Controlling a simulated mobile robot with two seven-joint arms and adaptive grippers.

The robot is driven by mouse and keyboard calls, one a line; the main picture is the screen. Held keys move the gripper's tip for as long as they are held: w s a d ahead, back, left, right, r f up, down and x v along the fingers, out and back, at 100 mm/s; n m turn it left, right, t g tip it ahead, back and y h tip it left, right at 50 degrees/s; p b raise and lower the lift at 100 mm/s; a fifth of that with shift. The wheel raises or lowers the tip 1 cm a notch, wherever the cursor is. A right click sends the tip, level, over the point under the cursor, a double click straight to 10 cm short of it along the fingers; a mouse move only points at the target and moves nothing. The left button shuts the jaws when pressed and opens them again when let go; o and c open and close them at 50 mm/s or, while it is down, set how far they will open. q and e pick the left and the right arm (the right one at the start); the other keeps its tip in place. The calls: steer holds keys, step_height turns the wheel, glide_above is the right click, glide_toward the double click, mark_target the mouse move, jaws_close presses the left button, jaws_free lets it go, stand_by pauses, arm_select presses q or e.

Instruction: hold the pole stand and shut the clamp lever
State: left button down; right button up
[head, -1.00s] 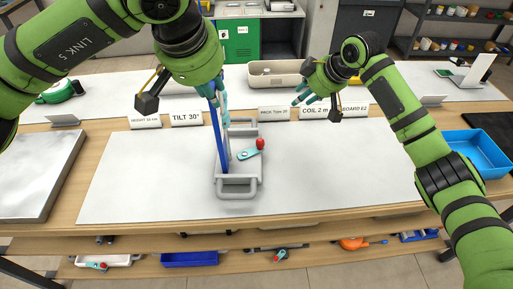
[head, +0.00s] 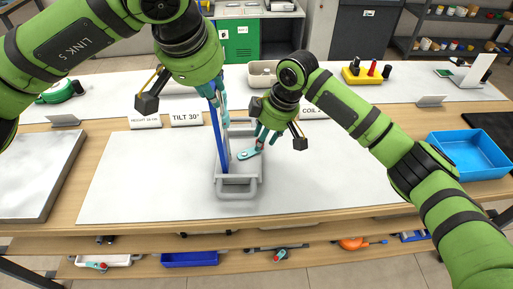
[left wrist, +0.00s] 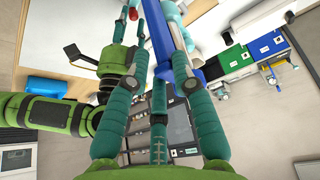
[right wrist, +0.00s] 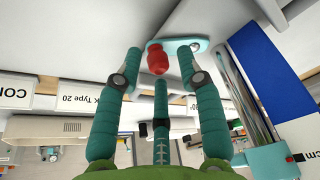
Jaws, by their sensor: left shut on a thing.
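The pole stand has a grey base (head: 238,188) with a handle bar at its front, on the white bench mat, and an upright blue pole (head: 217,135). My left gripper (head: 218,102) is shut on the blue pole near its top; the pole also shows between its fingers in the left wrist view (left wrist: 163,35). The teal clamp lever (head: 246,154) lies low, sticking out right of the pole. Its red knob (right wrist: 157,60) is between the spread fingers of my right gripper (right wrist: 161,58), with gaps visible on both sides. In the head view my right gripper (head: 262,142) hides most of the knob.
Label cards, including one reading TILT 30° (head: 186,119), stand along the mat's back edge. A blue tray (head: 470,155) is at the right, a grey plate (head: 35,172) at the left. A yellow block with knobs (head: 367,75) stands behind. The mat's right side is clear.

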steer(key=shift+x, duration=0.8)
